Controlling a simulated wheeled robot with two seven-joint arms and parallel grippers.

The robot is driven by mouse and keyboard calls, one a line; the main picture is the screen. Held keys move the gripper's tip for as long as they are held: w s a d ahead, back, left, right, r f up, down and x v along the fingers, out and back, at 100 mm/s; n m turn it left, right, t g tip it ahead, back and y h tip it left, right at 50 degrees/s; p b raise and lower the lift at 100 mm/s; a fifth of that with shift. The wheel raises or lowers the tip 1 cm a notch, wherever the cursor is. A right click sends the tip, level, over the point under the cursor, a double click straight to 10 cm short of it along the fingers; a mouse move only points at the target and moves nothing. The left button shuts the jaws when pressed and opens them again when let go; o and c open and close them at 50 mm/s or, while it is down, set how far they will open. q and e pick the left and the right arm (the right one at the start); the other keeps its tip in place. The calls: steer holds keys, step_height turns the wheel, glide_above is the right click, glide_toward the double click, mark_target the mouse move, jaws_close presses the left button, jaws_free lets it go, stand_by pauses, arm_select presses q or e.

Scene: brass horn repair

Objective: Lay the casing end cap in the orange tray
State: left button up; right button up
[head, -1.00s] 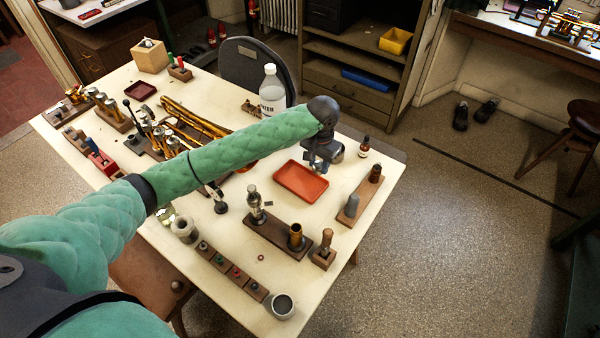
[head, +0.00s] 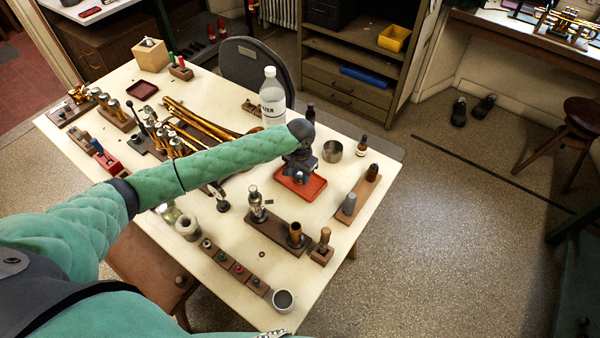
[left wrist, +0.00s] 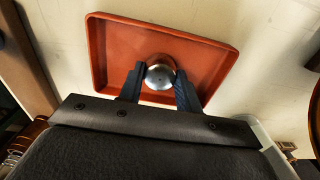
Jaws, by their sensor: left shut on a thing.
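The orange tray (head: 314,187) lies on the table to the right of its middle, partly covered by my left gripper in the head view. My left gripper (head: 299,176) is over the tray. In the left wrist view its two dark fingers (left wrist: 160,82) are shut on the casing end cap (left wrist: 160,72), a round shiny metal piece. The cap is over the inside of the orange tray (left wrist: 115,50); I cannot tell whether it touches the tray floor. My right gripper is not in view.
A clear bottle (head: 272,98) stands at the back.

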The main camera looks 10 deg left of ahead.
mark_target(300, 176)
arm_select(q)
steer(key=shift+f, duration=0.1)
steer(key=o, duration=1)
steer(key=shift+c, duration=0.2)
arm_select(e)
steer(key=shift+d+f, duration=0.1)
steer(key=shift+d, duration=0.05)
arm_select(q)
steer(key=shift+r, duration=0.45)
step_height(300, 176, up, 11)
steer(key=b, duration=0.4)
steer(key=shift+r, duration=0.2)
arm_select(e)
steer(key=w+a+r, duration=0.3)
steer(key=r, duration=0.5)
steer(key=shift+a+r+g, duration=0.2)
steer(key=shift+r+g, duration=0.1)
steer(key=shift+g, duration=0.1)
